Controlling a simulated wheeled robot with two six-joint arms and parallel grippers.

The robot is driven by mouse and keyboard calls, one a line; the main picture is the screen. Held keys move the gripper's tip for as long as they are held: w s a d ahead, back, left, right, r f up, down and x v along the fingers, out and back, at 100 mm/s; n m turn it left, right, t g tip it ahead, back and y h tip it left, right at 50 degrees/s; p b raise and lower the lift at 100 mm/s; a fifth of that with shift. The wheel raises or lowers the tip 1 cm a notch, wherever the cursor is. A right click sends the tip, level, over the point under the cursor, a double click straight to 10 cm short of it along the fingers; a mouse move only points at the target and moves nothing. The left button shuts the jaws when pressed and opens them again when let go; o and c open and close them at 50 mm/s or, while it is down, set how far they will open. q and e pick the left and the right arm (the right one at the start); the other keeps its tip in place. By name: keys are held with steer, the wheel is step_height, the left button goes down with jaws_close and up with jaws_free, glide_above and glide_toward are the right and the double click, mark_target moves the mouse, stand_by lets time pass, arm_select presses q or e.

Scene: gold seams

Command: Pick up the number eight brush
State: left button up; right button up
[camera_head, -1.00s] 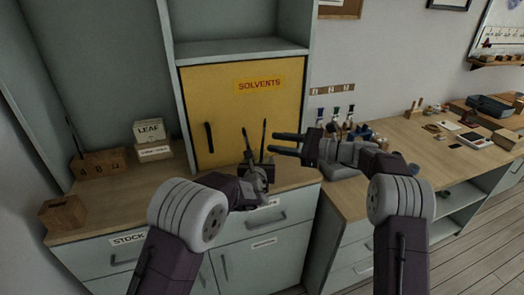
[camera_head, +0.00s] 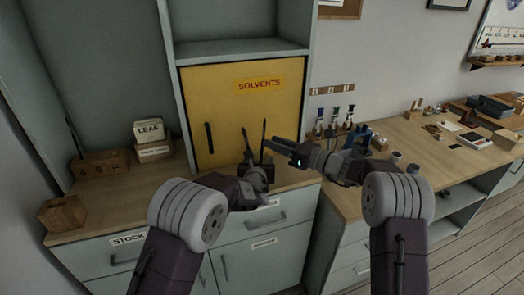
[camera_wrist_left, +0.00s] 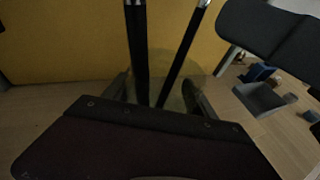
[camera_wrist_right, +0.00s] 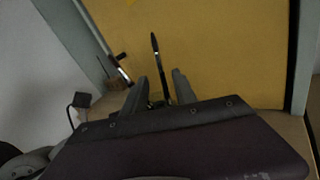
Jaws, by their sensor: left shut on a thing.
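Two dark, thin brushes stand upright near the yellow cabinet door, a left one (camera_head: 246,141) and a right one (camera_head: 264,139). Their dark handles, with silver bands, also show in the left wrist view (camera_wrist_left: 138,50). My left gripper (camera_head: 262,168) is shut on what looks like a brush jar (camera_wrist_left: 172,90), dim and mostly hidden between its fingers. My right gripper (camera_head: 271,145) is open beside the right brush. In the right wrist view, one brush (camera_wrist_right: 156,55) stands in line with the gap between its fingers. I cannot read a number on either brush.
A wooden numbered block (camera_head: 100,165) with one thin upright stick, a small wooden box (camera_head: 62,213) and a LEAF box (camera_head: 149,132) stand on the left counter. Small bottles (camera_head: 335,120) and a blue item (camera_head: 363,134) stand behind my right arm. The right bench holds several tools.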

mark_target(259, 154)
steer(key=x, duration=0.5)
steer(key=shift+w+f, duration=0.15)
steer(key=shift+f, duration=0.1)
jaws_close()
